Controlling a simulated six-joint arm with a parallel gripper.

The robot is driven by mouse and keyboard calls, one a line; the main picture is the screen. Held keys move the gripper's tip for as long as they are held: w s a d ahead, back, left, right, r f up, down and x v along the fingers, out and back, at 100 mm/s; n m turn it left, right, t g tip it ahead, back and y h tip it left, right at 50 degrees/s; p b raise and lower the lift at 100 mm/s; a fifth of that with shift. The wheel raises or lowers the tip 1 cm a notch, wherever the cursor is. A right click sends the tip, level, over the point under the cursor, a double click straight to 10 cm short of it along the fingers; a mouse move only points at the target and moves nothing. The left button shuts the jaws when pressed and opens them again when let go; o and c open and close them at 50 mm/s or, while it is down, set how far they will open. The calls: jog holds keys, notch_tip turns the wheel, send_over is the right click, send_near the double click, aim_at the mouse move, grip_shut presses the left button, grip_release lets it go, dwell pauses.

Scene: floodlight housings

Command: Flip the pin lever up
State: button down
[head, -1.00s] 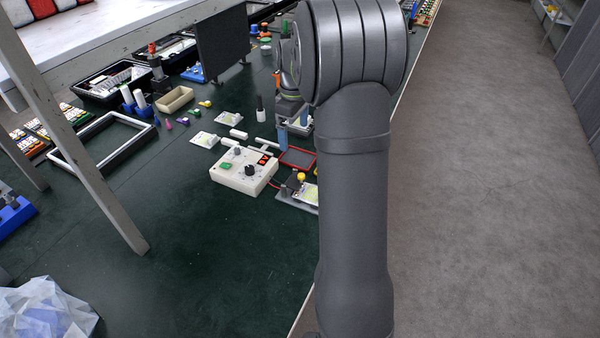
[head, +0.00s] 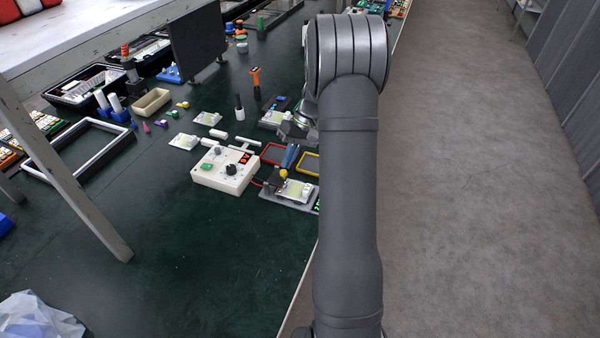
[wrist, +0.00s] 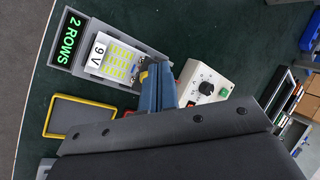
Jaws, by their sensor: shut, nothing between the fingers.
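My gripper (wrist: 156,72) is shut and empty, its two blue fingers side by side. In the head view the gripper (head: 289,157) points down near the test fixture. The fixture (head: 302,200) is a grey base with a pale LED panel (wrist: 116,62) marked 9 V and a green "2 ROWS" display (wrist: 70,37). In the wrist view a yellow bit (wrist: 143,77) shows beside the fingertips, which partly hide that end. I cannot make out which part is the pin lever or its position.
A white control box (head: 224,170) with a black knob and green button stands left of the fixture, joined by a red wire. Red (head: 272,153) and yellow (head: 308,163) frames lie near the gripper. Open green tabletop lies in front of the box.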

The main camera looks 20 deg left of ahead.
jog(key=d+f+m+g+y, duration=0.1)
jog(key=f+m+y, duration=0.1)
jog(key=m, duration=0.1)
jog(key=d+f+m+y, duration=0.2)
jog(key=m, duration=0.2)
jog(key=w+d+f+m+g+y, duration=0.1)
jog(key=d+f+m+y, duration=0.1)
jog(key=m+y, duration=0.1)
jog(key=shift+f+m+g, duration=0.1)
jog(key=shift+m+g, duration=0.2)
jog(key=shift+m, duration=0.1)
jog(key=w+d+f+m+t+y, duration=0.1)
jog(key=m+y, duration=0.1)
jog(key=m, duration=0.1)
jog(key=w+d+f+m+t+y, duration=0.1)
jog(key=d+m+y, duration=0.1)
jog(key=m, duration=0.1)
jog(key=w+d+f+m+t+y, duration=0.1)
jog(key=d+m+y, duration=0.1)
jog(key=m, duration=0.1)
jog(key=shift+w+d+m+y, duration=0.15)
jog(key=shift+d+m+y, duration=0.05)
jog(key=shift+m+y, duration=0.2)
jog(key=shift+w+d+f+m+t+y, duration=0.1)
jog(key=shift+w+d+m+t+y, duration=0.35)
jog(key=shift+m, duration=0.35)
jog(key=shift+s, duration=0.1)
jog(key=x, duration=1)
